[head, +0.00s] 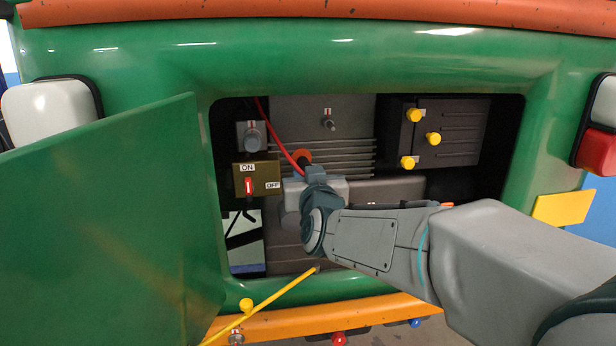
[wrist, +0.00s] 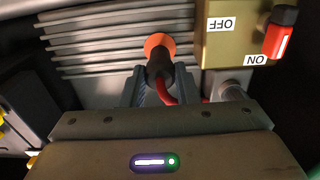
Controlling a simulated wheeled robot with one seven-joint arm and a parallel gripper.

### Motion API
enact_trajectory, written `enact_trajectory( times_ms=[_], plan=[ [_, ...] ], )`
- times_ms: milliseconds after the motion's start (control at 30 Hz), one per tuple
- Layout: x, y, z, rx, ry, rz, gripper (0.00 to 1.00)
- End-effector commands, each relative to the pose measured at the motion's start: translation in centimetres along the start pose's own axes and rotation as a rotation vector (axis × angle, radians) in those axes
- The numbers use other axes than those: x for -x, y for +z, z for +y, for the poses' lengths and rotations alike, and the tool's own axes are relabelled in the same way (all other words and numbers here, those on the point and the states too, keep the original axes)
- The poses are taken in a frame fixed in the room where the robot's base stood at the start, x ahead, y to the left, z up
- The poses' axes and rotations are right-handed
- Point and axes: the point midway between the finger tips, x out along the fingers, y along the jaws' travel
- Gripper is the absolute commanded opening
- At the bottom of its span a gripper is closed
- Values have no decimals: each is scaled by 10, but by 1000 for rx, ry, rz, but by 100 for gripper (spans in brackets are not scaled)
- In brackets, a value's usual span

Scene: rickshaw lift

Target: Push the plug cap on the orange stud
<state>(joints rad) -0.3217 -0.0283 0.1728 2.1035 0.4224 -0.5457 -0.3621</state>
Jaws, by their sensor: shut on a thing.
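The plug cap (wrist: 160,66) is black, with a red cable leading off it. It is between the fingers of my gripper (wrist: 156,88), which is shut on it. Its far end overlaps the orange stud (wrist: 158,41) in the wrist view. Only a round orange rim shows around the cap, and I cannot tell how deep the cap sits. In the head view the orange rim (head: 301,155) shows just above my gripper (head: 315,176), with the dark cap (head: 305,160) in front of it.
A switch box (head: 257,174) with a red lever and ON and OFF labels stands close left of my gripper. A dark box (head: 460,130) with yellow knobs is at right. The green door (head: 100,220) hangs open at left. A yellow rod (head: 262,304) crosses the lower opening.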

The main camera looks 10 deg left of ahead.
Motion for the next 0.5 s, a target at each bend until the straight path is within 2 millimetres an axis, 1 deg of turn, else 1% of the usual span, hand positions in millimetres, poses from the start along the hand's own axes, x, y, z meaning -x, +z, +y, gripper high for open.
enact_trajectory(
  times_ms=[500],
  plan=[
    [-7, 0, 0, 0, 0, 1, 8]
  ],
)
